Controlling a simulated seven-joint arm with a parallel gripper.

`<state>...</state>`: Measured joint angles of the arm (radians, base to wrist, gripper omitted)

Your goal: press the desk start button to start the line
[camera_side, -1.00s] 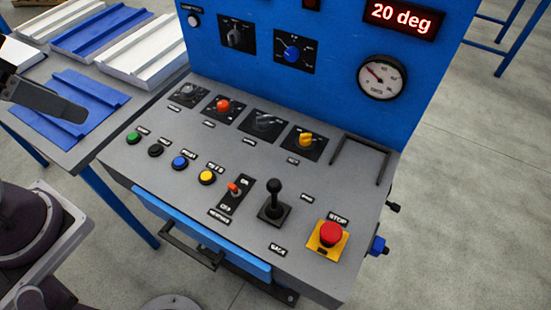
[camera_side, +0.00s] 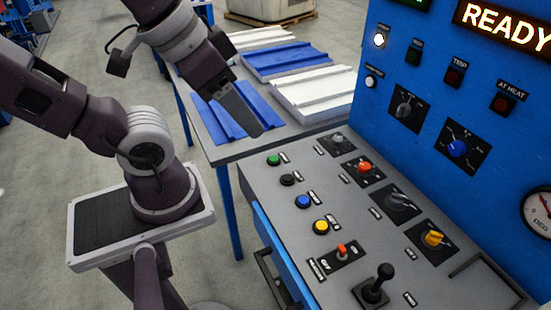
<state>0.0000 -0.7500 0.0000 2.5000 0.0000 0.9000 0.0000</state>
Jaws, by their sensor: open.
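The green button (camera_side: 274,160) sits at the far left corner of the grey desk top, first in a row of round push buttons. It stands clear and unpressed as far as I can see, and its label is too small to read. My gripper (camera_side: 257,118) hangs above and beyond it, in front of the blue ribbed panel on the side table. It is seen nearly edge-on, with open jaws and nothing visible in them. It is apart from the button. The display (camera_side: 505,24) on the blue upright reads READY.
Black (camera_side: 287,180), blue (camera_side: 304,201) and yellow (camera_side: 321,227) buttons follow the green one. A red toggle (camera_side: 342,250), black joystick (camera_side: 375,287) and several knobs stand on the desk. The side table (camera_side: 217,153) holds blue and white panels. The blue upright (camera_side: 440,110) rises behind.

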